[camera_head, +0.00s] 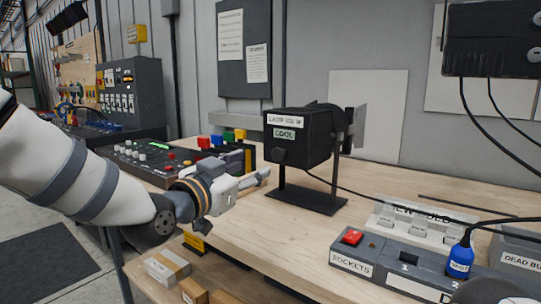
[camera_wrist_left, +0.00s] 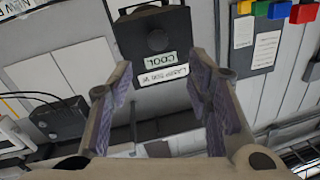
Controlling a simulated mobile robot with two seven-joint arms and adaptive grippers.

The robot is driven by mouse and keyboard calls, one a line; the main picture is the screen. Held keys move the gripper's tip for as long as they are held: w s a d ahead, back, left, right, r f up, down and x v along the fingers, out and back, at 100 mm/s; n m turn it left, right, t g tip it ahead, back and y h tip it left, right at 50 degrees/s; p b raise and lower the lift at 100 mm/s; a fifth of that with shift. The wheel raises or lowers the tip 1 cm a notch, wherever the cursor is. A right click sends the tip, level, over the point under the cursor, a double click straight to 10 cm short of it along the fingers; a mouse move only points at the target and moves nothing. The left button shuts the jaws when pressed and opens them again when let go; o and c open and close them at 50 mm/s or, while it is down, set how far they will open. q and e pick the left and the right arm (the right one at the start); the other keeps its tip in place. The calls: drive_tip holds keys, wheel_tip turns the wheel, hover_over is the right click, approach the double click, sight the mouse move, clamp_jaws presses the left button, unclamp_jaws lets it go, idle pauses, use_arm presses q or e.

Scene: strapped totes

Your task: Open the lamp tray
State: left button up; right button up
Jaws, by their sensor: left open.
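A black lamp housing (camera_head: 298,137) stands on a black stand on the wooden bench. Its front carries the labels "LAMP 500 W" and "COOL", with a round knob below them. A separate lamp tray cannot be made out. My left gripper (camera_head: 257,180) is open and empty, to the left of the stand and lower than the housing, apart from both. In the left wrist view, the lamp housing (camera_wrist_left: 152,45) appears upside down beyond the spread fingers of my left gripper (camera_wrist_left: 160,78), with nothing between them.
A control panel (camera_head: 140,160) with coloured blocks behind it is at the left. A socket strip (camera_head: 380,262) with a red switch and blue plug (camera_head: 459,262) lies at the front right. A cable runs right from the lamp. Boxes sit on a lower shelf.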

sight(276, 156)
use_arm(q)
drive_tip(key=x, duration=0.3)
drive_tip(key=b+x, duration=0.1)
drive_tip(key=x, duration=0.6)
drive_tip(key=shift+w+d+f+b, duration=0.15)
drive_tip(key=shift+d+f+b, duration=0.15)
drive_tip(key=shift+b, duration=0.1)
drive_tip(key=shift+w+r, duration=0.15)
drive_tip(key=shift+w, duration=0.1)
use_arm(e)
drive_tip(key=shift+s+d+f+g, duration=0.1)
drive_tip(key=shift+s+f+g, duration=0.4)
drive_tip(key=shift+s+f, duration=0.75)
use_arm(q)
clamp_jaws()
